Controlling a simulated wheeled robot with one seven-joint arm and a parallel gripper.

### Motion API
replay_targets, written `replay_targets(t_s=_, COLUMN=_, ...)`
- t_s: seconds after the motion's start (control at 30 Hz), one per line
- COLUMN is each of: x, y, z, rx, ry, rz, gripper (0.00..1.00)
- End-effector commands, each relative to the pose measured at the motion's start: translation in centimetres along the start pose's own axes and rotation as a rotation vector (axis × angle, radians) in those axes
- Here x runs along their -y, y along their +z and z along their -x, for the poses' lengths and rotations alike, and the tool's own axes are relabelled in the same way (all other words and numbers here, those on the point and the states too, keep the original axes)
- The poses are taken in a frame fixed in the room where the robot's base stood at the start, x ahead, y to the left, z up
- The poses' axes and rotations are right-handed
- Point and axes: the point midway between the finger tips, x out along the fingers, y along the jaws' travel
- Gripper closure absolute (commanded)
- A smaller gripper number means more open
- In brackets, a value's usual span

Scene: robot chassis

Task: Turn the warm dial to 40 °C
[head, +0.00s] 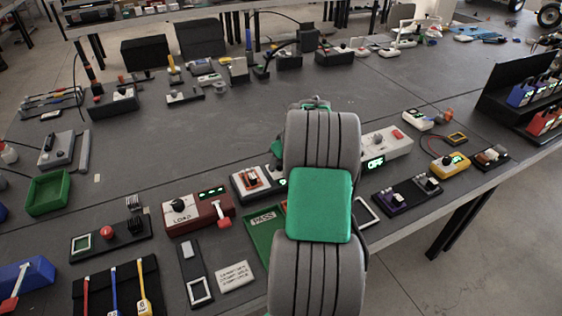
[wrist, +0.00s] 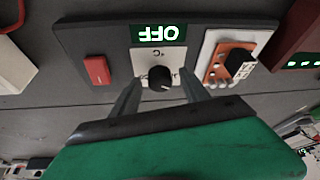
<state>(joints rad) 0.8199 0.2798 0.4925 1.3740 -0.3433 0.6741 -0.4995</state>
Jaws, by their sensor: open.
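The warm dial is a small black knob (wrist: 161,78) on a white plate marked °C, upside down in the wrist view. Its green display (wrist: 158,33) reads OFF. Both are on a dark panel (wrist: 75,38) with a red switch (wrist: 97,70) and an orange board (wrist: 232,61). My gripper (wrist: 160,80) is open, with one grey finger on each side of the knob and gaps visible; I cannot tell its height over the panel. The dial's scale is too small to read. In the head view my arm hides the dial and gripper; the orange board (head: 252,178) shows beside it.
A red LOAD box (head: 196,214) stands left of the panel. A white unit (head: 398,141), also with an OFF display, stands to the right. A green PASS tray (head: 262,238) lies in front. The grey table (head: 340,95) holds several other devices.

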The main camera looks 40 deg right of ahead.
Motion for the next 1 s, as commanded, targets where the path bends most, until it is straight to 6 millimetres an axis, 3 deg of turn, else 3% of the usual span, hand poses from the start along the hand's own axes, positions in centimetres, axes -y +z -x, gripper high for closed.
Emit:
replay_targets(t_s=0.07, x=0.00, y=-0.01, z=0.02, rx=0.000, ry=0.000, rz=0.000, gripper=0.48)
replay_targets(t_s=0.7, x=0.02, y=-0.04, z=0.08, rx=0.000, ry=0.000, rz=0.000, gripper=1.00)
replay_targets(t_s=1.0, x=0.04, y=-0.05, z=0.07, rx=-0.001, ry=0.004, rz=-0.008, gripper=1.00)
